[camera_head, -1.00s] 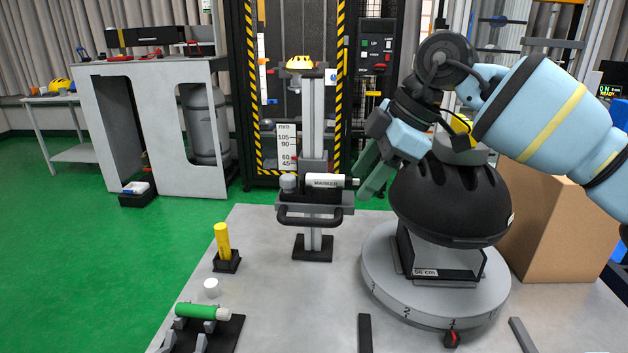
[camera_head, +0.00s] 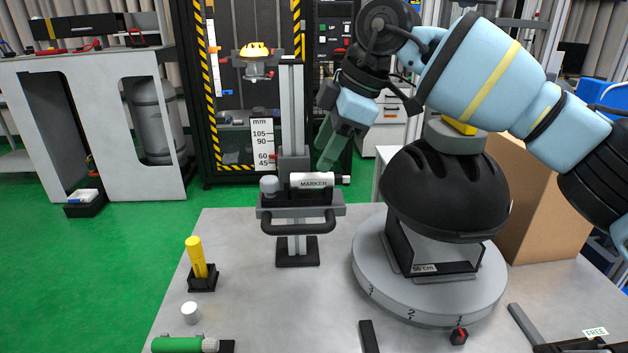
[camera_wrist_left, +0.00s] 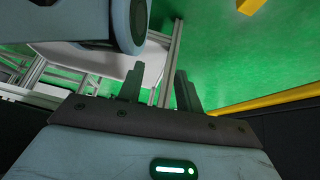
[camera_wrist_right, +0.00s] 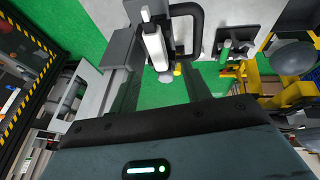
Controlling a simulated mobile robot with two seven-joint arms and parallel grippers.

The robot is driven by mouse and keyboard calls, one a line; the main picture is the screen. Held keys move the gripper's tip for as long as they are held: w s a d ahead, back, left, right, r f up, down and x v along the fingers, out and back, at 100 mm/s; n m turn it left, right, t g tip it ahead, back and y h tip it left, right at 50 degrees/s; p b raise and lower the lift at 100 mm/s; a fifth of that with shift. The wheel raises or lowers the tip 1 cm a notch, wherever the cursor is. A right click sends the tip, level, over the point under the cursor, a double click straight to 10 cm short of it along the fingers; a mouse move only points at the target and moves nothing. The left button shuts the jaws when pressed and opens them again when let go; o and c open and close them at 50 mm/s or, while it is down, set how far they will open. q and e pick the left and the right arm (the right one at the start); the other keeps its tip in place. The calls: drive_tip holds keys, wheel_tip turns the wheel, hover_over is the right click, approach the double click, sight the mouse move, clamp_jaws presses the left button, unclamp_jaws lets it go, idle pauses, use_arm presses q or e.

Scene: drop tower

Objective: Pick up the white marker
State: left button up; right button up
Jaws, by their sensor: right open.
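The white marker (camera_head: 312,180), lettered MARKER, lies level in the dark cradle (camera_head: 271,211) on the grey column stand. My right gripper (camera_head: 326,158) is open. In the head view its fingers point down and appear just above the marker's right part; whether they are in front of or behind it is unclear. The right wrist view shows the marker (camera_wrist_right: 155,46) beyond the fingertips, in line with the gap between the fingers and not held. My left gripper (camera_wrist_left: 158,85) is open and empty, seen only in the left wrist view, over green floor and a metal frame.
A black dome (camera_head: 445,190) stands on a round grey turntable (camera_head: 430,292) right of the stand. The bench middle is clear.

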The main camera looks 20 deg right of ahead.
sight(313, 175)
drive_tip(key=shift+w+a+f, duration=0.15)
drive_tip(key=shift+w+f, duration=0.05)
drive_tip(key=shift+f, duration=0.5)
drive_tip(key=x, duration=0.4)
drive_tip(key=shift+w+f+b, duration=0.1)
drive_tip(key=shift+f+b, duration=0.05)
drive_tip(key=shift+b, duration=0.15)
use_arm(q)
drive_tip(key=shift+w+a+f, duration=0.1)
drive_tip(key=shift+w+a, duration=0.1)
drive_tip(key=shift+w, duration=0.2)
use_arm(e)
drive_tip(key=shift+c, duration=0.5)
drive_tip(key=c, duration=0.8)
use_arm(q)
drive_tip(key=shift+s+d+f, duration=0.1)
use_arm(e)
drive_tip(key=shift+c, duration=0.2)
